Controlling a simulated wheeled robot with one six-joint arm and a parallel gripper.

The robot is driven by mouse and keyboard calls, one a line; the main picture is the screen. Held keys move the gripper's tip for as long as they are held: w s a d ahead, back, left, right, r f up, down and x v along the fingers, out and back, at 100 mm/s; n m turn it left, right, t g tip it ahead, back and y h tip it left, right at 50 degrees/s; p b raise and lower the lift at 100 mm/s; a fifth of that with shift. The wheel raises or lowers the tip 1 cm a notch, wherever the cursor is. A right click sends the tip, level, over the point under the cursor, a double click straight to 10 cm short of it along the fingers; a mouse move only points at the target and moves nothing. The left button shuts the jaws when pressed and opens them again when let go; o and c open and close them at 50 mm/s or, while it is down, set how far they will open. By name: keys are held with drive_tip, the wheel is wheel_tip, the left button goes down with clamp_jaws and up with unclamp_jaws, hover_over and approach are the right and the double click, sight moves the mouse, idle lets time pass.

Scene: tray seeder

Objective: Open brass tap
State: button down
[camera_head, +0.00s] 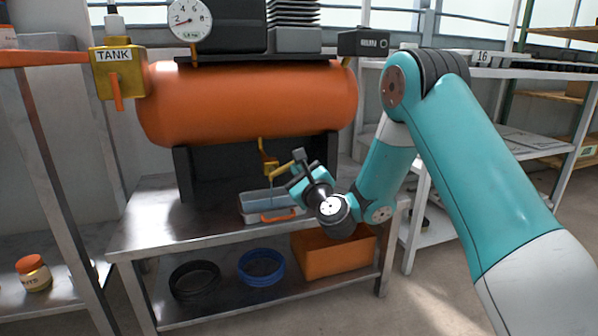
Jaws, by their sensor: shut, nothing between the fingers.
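The brass tap (268,162) hangs under the orange tank (250,103), above a grey tray with an orange handle. A yellow lever-like part (284,171) slants up and to the right from the tap's lower end. A thin bluish line runs below the tap towards the tray; it is too small to tell whether it is water. My gripper (299,156) is shut and empty, just right of the tap. Its tip is close to the lever's right end; I cannot tell whether they touch.
The grey tray (246,215) stands on the metal bench (150,235). An orange bin (318,262), a blue ring (262,283) and a black ring (195,296) are on the lower shelf. A yellow valve block labelled TANK (130,73) is at the tank's left end.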

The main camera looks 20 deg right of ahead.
drive_tip(key=shift+a+r+n+g+y+p, duration=0.1)
drive_tip(key=shift+a+r+n+y+p, duration=0.2)
drive_tip(key=shift+n+p, duration=0.5)
drive_tip(key=shift+a+r+n+g+y+p, duration=0.1)
drive_tip(key=shift+r+n+p, duration=0.35)
drive_tip(key=shift+n, duration=0.7)
drive_tip(key=shift+a+r+n+g+y+p, duration=0.15)
drive_tip(key=shift+r+n+p, duration=0.2)
drive_tip(key=shift+n+p, duration=0.45)
drive_tip(key=shift+w+a+r+n+p, duration=0.1)
drive_tip(key=shift+a+r+n+p, duration=0.1)
drive_tip(key=shift+n+p, duration=0.4)
drive_tip(key=shift+a+r+n+p, duration=0.1)
drive_tip(key=shift+r+n+p, duration=0.2)
drive_tip(key=shift+n, duration=0.35)
drive_tip(key=shift+a+r+n+g+p, duration=0.1)
drive_tip(key=shift+a+n+g+p, duration=0.2)
drive_tip(key=shift+n+p, duration=0.6)
drive_tip(key=shift+a+r+n+g+p, duration=0.2)
drive_tip(key=shift+n+p, duration=0.4)
drive_tip(key=shift+p, duration=0.5)
drive_tip(key=shift+f, duration=0.25)
